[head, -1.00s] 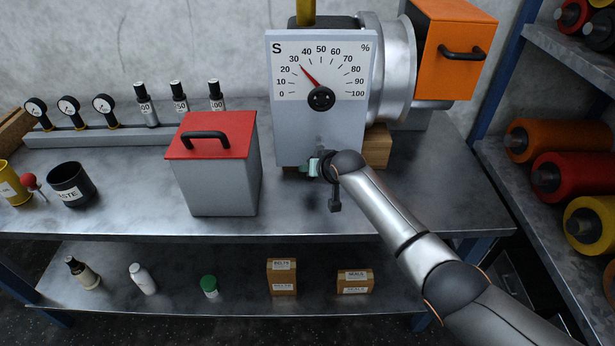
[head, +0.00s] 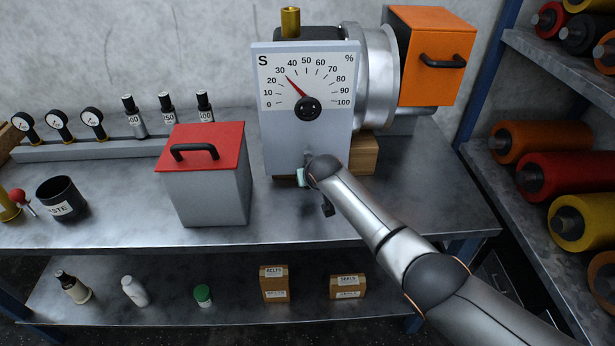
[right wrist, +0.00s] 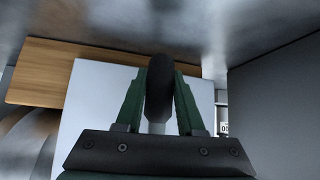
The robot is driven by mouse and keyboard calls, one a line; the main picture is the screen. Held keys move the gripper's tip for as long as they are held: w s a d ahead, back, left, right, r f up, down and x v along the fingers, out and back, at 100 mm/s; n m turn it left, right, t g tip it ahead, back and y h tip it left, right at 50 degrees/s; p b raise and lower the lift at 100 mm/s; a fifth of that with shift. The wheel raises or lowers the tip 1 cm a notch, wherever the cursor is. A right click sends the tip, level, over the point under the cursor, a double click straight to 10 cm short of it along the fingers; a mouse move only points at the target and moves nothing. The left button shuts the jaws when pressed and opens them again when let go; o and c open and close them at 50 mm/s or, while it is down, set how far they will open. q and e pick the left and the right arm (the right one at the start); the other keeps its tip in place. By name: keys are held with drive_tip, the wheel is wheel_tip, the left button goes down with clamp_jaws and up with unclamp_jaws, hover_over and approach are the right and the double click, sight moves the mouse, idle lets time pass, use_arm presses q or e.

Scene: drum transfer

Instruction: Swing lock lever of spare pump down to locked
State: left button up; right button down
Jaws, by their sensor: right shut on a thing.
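The spare pump stands on the bench with a grey front plate (head: 285,145) bearing a white percent dial (head: 306,84). The dial's red needle points near 30. My right gripper (head: 302,177) is at the lower part of that plate, largely hidden by my own wrist. In the right wrist view, its two green fingers are shut on a dark rounded handle (right wrist: 160,88), which appears to be the lock lever. The lever's pivot and angle are hidden in the head view. My left gripper is not in view.
A grey box with a red lid (head: 205,146) stands left of the pump. An orange box (head: 432,55) with a black handle is at the pump's right, and a wooden block (head: 364,154) lies beneath. A rack of coloured rolls (head: 550,170) borders the right.

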drive_tip(key=c, duration=0.5)
unclamp_jaws()
drive_tip(key=shift+d, duration=0.1)
drive_tip(key=shift+p+v, duration=0.65)
drive_tip(key=shift+v, duration=0.2)
drive_tip(key=shift+p+v, duration=1)
drive_tip(key=shift+v, duration=4.4)
